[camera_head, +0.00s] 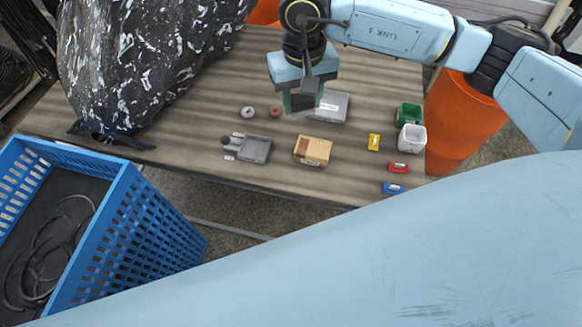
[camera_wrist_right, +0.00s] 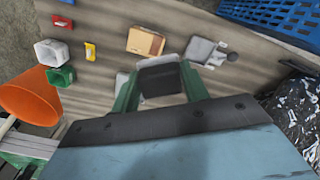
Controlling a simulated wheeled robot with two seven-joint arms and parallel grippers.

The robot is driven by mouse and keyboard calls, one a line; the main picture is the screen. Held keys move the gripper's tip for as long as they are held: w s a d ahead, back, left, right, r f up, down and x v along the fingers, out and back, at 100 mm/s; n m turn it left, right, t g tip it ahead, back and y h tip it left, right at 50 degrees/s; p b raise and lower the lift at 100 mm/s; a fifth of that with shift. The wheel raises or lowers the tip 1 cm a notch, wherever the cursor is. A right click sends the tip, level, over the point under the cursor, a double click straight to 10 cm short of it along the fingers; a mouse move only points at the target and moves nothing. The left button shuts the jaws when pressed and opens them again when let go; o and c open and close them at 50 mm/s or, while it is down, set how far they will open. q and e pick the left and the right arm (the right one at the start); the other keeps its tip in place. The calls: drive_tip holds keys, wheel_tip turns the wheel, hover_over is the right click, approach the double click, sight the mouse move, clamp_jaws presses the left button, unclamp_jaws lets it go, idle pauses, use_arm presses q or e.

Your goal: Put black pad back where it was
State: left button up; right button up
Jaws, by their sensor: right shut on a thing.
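My right gripper (camera_head: 301,104) is above the far middle of the wooden table, fingers pointing down. In the right wrist view the green fingers of my right gripper (camera_wrist_right: 160,90) are shut on the black pad (camera_wrist_right: 162,78), a dark flat piece with a lighter edge. In the head view the pad is mostly hidden by the gripper. A grey tray (camera_head: 335,108) lies on the table just right of the gripper. It shows partly behind a finger in the wrist view (camera_wrist_right: 121,82). My left gripper is not in view.
A grey box (camera_head: 256,150), a cardboard box (camera_head: 313,151), two small rings, yellow, red and blue pieces, and green (camera_head: 409,115) and white (camera_head: 412,138) bins stand on the table.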

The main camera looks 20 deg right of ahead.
use_arm(q)
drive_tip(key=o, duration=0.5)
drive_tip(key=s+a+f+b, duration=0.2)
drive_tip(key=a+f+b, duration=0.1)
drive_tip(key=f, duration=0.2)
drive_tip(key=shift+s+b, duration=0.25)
drive_tip(key=shift+b, duration=0.1)
use_arm(e)
drive_tip(key=s+a+f+m, duration=0.15)
drive_tip(key=a+f, duration=0.45)
drive_tip(key=f, duration=0.6)
hover_over(281, 178)
wheel_tip(281, 178, down, 5)
drive_tip(key=shift+f, duration=0.75)
wheel_tip(281, 178, down, 3)
drive_tip(key=shift+f+b, duration=0.1)
drive_tip(key=shift+b, duration=0.3)
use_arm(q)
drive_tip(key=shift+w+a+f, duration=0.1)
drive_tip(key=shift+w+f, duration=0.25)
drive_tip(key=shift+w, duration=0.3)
use_arm(e)
drive_tip(key=shift+f, duration=0.2)
drive_tip(key=o, duration=0.9)
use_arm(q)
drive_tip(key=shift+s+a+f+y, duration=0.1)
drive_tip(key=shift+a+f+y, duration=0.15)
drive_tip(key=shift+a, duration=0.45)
